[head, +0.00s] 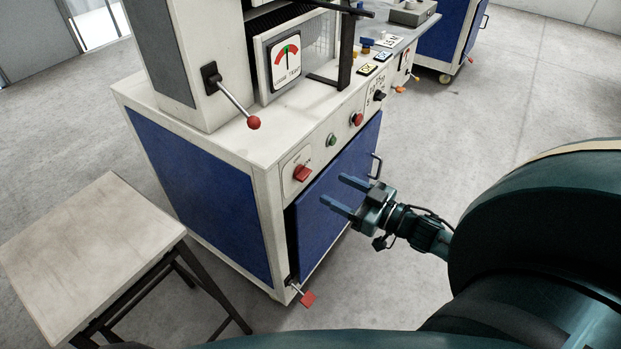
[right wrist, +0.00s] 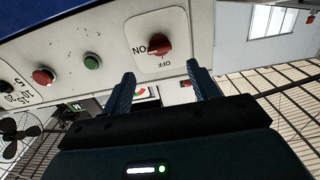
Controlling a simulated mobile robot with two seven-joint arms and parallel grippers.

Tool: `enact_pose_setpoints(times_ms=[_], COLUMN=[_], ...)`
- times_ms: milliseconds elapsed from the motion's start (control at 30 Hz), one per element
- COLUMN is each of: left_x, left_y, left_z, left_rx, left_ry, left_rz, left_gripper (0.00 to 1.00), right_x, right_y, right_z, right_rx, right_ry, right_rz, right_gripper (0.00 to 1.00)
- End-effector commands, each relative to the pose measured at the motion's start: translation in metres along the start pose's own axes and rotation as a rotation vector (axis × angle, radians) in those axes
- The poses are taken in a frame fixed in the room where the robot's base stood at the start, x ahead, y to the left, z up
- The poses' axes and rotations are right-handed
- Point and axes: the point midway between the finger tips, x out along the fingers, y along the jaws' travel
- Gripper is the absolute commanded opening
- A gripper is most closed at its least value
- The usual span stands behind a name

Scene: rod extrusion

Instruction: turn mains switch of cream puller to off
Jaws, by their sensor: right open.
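The cream puller (head: 275,150) is a cream cabinet with blue panels. Its mains switch (head: 302,173) is a red rotary knob on a white plate at the near end of the front control strip. In the right wrist view the switch (right wrist: 159,45) sits between the ON and OFF labels' plate area, its handle appearing to point toward ON. My right gripper (head: 334,190) is open and empty, in front of the blue door, below and to the right of the switch and apart from it. In the wrist view its fingertips (right wrist: 160,73) straddle the space just below the knob. My left gripper is not in view.
A green button (head: 331,140) and a red button (head: 357,119) lie along the same strip. A stool (head: 95,250) stands left.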

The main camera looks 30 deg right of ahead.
Motion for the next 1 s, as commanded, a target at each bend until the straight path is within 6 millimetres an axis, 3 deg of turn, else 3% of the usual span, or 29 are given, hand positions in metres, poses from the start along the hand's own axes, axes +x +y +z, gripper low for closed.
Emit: enact_pose_setpoints(times_ms=[200,400,833,1000], left_x=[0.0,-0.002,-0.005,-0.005], left_y=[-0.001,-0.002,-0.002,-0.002], left_z=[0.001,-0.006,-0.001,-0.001], left_rx=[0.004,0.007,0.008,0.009], left_ry=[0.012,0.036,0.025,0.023], left_rz=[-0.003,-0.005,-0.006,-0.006], left_gripper=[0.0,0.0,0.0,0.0], right_x=[0.047,0.072,0.081,0.081], right_y=[0.0,0.0,-0.001,-0.001], right_z=[0.0,0.001,0.001,0.001], right_rx=[0.001,0.002,0.001,0.001], right_ry=[0.004,0.001,-0.002,-0.001], right_rz=[0.001,0.001,0.001,0.001], right_gripper=[0.6,0.6,0.6,0.46])
